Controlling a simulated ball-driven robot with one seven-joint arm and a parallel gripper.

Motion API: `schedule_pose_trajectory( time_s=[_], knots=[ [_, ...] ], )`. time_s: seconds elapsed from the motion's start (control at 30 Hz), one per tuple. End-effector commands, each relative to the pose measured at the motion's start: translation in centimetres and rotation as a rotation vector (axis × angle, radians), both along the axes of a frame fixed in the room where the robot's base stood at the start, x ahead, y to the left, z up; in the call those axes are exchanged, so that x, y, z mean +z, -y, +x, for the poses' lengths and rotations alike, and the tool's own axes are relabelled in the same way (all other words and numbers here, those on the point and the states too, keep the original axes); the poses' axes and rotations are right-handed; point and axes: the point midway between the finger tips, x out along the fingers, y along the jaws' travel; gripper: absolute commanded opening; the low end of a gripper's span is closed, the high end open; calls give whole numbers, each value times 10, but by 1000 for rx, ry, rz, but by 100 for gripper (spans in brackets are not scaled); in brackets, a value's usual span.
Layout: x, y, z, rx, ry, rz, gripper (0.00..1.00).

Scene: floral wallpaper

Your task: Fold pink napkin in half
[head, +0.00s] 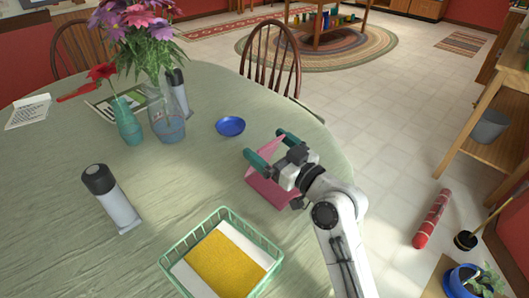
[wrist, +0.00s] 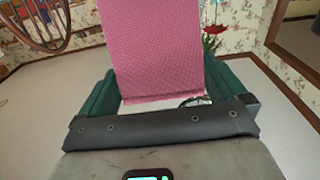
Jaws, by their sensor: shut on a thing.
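The pink napkin (head: 268,191) is at the right side of the round table, just beyond the green basket. Part of it lies low at the tabletop and part rises up to my gripper (head: 266,146). My gripper's two teal fingers stand on either side of the raised part and are shut on the napkin. In the wrist view the napkin (wrist: 158,50) fills the space between the fingers, with a straight edge near the palm. The exact contact at the fingertips is hidden.
The green basket (head: 163,261) with a yellow cloth (head: 227,258) stands at the near edge. A wooden chair (head: 272,58) stands behind the table.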

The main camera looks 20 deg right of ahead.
Motion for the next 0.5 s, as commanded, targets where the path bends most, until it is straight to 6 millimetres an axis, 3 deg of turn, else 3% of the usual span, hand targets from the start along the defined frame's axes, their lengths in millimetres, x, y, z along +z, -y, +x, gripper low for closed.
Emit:
schedule_pose_trajectory(
  time_s=[0.5],
  knots=[
    [-9,4,-14,0,-7,-2,86]
  ],
)
